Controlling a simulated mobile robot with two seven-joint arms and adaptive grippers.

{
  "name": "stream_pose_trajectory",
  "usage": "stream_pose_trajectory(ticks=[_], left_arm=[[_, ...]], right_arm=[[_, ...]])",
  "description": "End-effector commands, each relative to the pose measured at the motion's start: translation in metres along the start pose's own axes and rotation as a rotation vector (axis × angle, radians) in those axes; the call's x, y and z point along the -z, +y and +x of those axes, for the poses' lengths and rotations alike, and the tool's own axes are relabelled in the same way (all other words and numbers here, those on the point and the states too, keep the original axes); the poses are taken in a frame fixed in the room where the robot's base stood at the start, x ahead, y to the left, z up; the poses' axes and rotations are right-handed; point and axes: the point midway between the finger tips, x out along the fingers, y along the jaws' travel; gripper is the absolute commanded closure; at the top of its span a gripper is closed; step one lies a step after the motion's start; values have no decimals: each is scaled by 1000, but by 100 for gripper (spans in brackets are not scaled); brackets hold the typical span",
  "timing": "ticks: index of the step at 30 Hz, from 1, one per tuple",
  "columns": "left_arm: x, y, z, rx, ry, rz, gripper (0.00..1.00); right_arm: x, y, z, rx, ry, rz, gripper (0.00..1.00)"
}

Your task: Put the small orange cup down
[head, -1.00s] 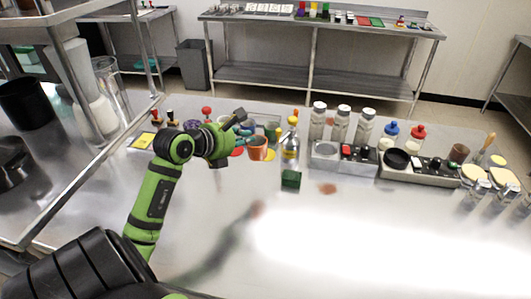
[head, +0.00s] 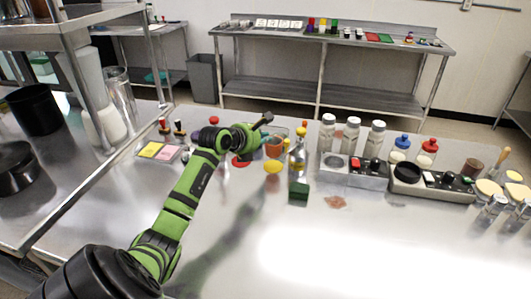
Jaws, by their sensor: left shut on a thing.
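The small orange cup (head: 274,149) is at the back of the steel counter, just behind a yellow disc (head: 273,167). My left gripper (head: 264,141) reaches in from the left and is shut on the cup. The gripper partly covers the cup, and I cannot tell if the cup's base touches the counter. A red disc (head: 241,161) lies below and left of the gripper. My right gripper is not in view.
A yellow-topped bottle (head: 298,154) stands close to the right of the cup. A green block (head: 299,191) sits in front of that bottle. Several shakers (head: 351,136) and a black-and-grey caddy (head: 355,172) stand further right. The front middle counter is clear.

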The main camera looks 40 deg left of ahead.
Motion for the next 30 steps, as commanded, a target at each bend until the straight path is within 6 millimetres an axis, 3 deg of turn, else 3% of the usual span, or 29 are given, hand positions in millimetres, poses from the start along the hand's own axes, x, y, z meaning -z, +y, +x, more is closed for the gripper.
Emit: stream_pose_trajectory(ticks=[12, 24, 26, 30], left_arm=[[41, -5, 21, -1, -2, -1, 100], [46, -6, 24, 0, -3, 1, 100], [46, -6, 23, 0, -2, 1, 72], [46, -6, 23, 0, -2, 1, 68]], right_arm=[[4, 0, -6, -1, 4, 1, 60], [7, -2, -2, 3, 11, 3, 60], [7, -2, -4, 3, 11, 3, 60], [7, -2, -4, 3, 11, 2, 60]])
